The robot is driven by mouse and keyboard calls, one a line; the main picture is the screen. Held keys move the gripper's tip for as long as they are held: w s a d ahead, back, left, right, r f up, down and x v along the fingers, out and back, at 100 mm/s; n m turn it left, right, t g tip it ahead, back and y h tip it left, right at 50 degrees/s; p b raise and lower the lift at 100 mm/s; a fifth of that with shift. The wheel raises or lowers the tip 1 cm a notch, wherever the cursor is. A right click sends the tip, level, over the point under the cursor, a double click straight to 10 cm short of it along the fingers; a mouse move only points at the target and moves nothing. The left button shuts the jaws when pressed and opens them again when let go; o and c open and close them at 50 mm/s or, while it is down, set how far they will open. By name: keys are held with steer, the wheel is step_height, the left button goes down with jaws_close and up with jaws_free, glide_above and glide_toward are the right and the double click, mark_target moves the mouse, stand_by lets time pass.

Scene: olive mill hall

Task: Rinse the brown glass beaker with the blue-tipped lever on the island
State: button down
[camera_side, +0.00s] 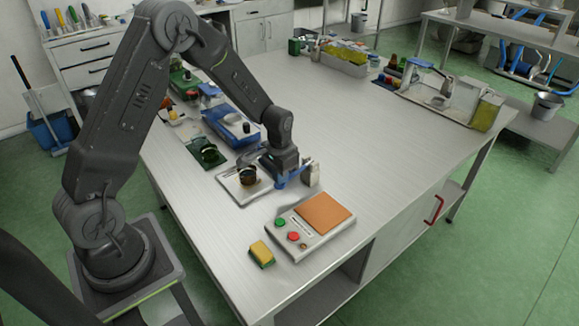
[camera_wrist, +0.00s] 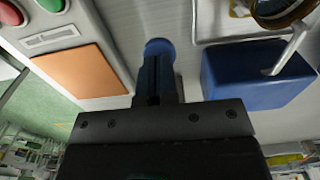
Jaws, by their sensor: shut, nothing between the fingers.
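The brown glass beaker (camera_side: 248,177) stands on a white tray (camera_side: 233,190) on the island in the side view. In the wrist view part of its rim (camera_wrist: 285,12) shows at the top right edge, near a blue block (camera_wrist: 245,76) with a pale metal spout. My gripper (camera_side: 281,181) is low over the island, right of the beaker and apart from it. In the wrist view its fingers (camera_wrist: 156,85) are closed together and empty. A rounded blue tip (camera_wrist: 160,46) shows just beyond the fingertips; whether they touch it I cannot tell.
A panel with an orange pad (camera_side: 325,211), a green and a red button stands in front of my gripper. A yellow-green sponge (camera_side: 262,253) lies near the front edge. A blue device (camera_side: 232,127) and a green tray (camera_side: 194,158) stand behind the beaker. The island's middle is clear.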

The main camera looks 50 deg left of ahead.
steer(key=shift+r, duration=2.95)
steer(key=shift+f, duration=3.05)
steer(key=shift+r, duration=3.05)
step_height(320, 180, up, 5)
